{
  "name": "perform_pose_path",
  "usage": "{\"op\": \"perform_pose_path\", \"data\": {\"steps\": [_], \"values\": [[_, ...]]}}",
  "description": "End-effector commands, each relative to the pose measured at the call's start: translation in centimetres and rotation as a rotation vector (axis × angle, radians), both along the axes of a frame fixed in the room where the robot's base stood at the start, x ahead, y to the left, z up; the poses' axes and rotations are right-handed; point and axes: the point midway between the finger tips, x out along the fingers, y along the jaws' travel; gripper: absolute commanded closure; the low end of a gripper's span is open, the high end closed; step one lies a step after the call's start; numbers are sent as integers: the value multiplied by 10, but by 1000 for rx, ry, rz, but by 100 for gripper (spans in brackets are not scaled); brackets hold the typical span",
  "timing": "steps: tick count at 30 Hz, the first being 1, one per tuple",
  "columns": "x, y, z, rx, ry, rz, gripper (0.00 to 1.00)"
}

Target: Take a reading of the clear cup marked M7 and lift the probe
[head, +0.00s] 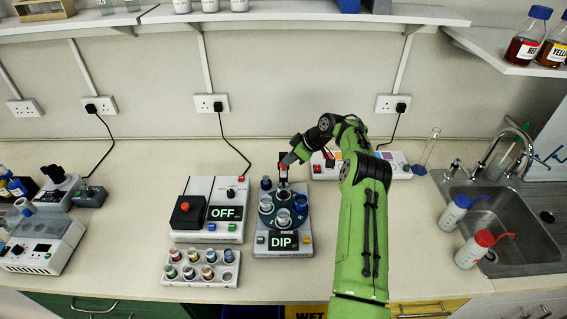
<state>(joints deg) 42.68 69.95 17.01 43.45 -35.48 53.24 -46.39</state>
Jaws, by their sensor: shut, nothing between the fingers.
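A grey-white instrument (283,246) stands mid-bench with a lit display reading DIP (284,242) and a label RINSE above it. Its round dark turntable (265,208) carries several small cups. A clear cup (283,217) is at the front and a blue-rimmed cup (300,202) at the right. No M7 mark is readable at this size.
Left of the instrument is a box with a red knob and an OFF display (225,213). A rack of coloured vials (201,268) lies in front of it. A white unit (393,163) stands behind my arm. A sink (490,225) and two wash bottles are at right.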

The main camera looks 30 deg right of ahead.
Motion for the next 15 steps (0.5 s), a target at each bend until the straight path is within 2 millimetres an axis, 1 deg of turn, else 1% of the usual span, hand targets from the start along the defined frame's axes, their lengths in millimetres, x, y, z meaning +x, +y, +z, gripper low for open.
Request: {"op": "perform_pose_path", "data": {"steps": [1,5,6,11,15], "values": [[0,0,-15,0,3,0,100],[0,0,-32,0,3,0,100],[0,0,-33,1,2,0,100],[-1,0,-27,0,1,1,100],[-11,-10,-22,-1,1,-3,100]]}}
